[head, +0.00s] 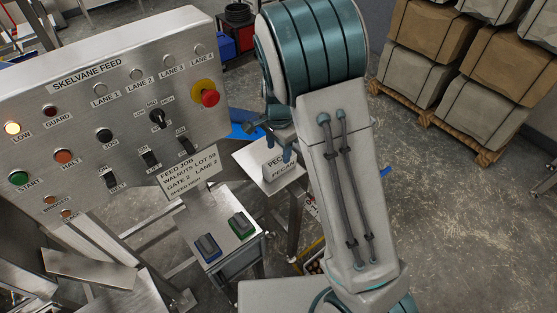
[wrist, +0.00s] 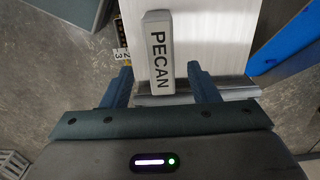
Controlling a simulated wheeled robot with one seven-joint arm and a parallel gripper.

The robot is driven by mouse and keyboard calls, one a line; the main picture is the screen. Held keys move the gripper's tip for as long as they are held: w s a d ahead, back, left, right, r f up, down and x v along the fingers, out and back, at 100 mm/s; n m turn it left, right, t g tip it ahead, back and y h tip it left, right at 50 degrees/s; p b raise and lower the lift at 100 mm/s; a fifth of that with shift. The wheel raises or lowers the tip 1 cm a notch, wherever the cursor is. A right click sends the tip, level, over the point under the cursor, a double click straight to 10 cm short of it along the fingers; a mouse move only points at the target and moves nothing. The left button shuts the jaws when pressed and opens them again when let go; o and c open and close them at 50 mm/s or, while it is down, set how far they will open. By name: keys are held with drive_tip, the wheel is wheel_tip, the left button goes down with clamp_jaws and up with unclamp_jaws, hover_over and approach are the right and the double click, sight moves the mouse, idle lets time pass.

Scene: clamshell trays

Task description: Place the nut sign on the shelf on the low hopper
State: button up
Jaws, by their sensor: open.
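A small pale sign block (wrist: 160,50) reading PECAN lies on a bright metal shelf (wrist: 218,35). In the head view the sign (head: 281,170) is partly hidden by my arm, on the small shelf (head: 255,160) right of the control panel. My gripper (wrist: 160,72) is open and empty. Its dark blue fingers show on either side of the sign's near end, apart from it in the picture; their height above it is hard to tell. In the head view my gripper (head: 276,139) is just above the shelf. No hopper is clearly recognisable.
A steel SKELVANE FEED panel (head: 80,120) stands at left, its LOW lamp (head: 12,128) lit.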

sight(280, 161)
wheel_tip(280, 161, up, 4)
drive_tip(key=shift+r, duration=0.1)
drive_tip(key=s+d+r+n+t, duration=0.1)
drive_tip(key=s+d+r+n, duration=0.2)
drive_tip(key=s, duration=0.4)
drive_tip(key=s+d+r+n+t, duration=0.1)
drive_tip(key=s+d+r+n, duration=0.3)
drive_tip(key=s, duration=0.3)
drive_tip(key=s+d+r+n+t, duration=0.1)
drive_tip(key=s+d+r+n, duration=0.2)
drive_tip(key=s+r, duration=0.3)
drive_tip(key=shift+s+d+n+t, duration=0.15)
drive_tip(key=shift+s+n+t, duration=0.15)
drive_tip(key=shift+s+n, duration=0.6)
drive_tip(key=shift+s+r+m, duration=0.1)
drive_tip(key=shift+m, duration=0.2)
